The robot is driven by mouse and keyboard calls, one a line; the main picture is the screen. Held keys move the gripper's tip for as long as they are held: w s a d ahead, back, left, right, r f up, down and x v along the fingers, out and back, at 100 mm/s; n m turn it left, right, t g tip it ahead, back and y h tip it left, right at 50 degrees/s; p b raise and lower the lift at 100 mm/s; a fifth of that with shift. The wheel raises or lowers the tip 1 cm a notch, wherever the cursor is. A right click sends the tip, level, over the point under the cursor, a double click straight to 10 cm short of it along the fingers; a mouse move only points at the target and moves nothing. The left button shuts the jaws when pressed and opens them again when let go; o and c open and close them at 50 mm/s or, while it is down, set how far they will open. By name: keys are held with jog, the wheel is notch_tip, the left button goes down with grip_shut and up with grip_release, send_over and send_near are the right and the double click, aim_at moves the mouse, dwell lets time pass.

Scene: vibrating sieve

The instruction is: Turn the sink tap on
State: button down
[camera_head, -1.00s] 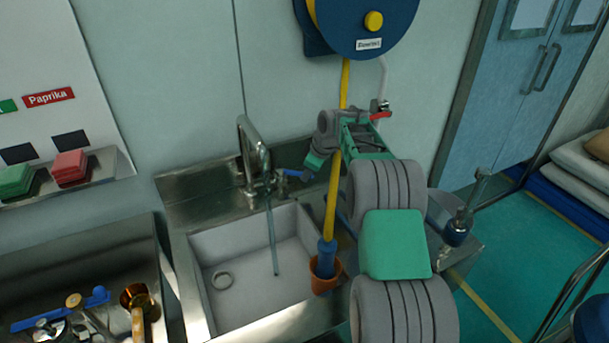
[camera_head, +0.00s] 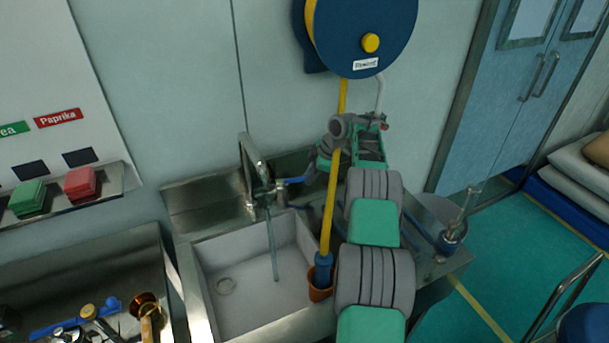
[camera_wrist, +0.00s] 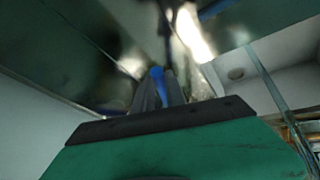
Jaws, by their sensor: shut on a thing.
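The steel sink tap (camera_head: 246,160) stands at the back of the white basin (camera_head: 228,262). Its blue lever (camera_head: 296,181) points right from the tap body. My gripper (camera_head: 311,178) is at the lever, partly hidden behind the yellow hose in the head view. In the wrist view my gripper (camera_wrist: 158,92) is shut on the blue lever (camera_wrist: 156,73), which shows between the fingers. A thin bluish strip (camera_head: 272,245), which looks like a water stream, drops from the spout into the basin. It also shows in the wrist view (camera_wrist: 265,80).
A yellow hose (camera_head: 331,205) hangs from a blue reel (camera_head: 362,25) in front of my gripper, down to an orange-brown pot (camera_head: 319,290) at the basin's right edge. A second sink with utensils (camera_head: 90,312) is at the left. Green and red blocks (camera_head: 82,183) rest on a wall shelf.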

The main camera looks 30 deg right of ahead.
jog(key=c, duration=1.4)
grip_release()
jog(key=shift+o, duration=0.2)
jog(key=v, duration=0.7)
jog(key=shift+r, duration=0.4)
jog(key=shift+s+d, duration=0.1)
jog(key=shift+c, duration=0.5)
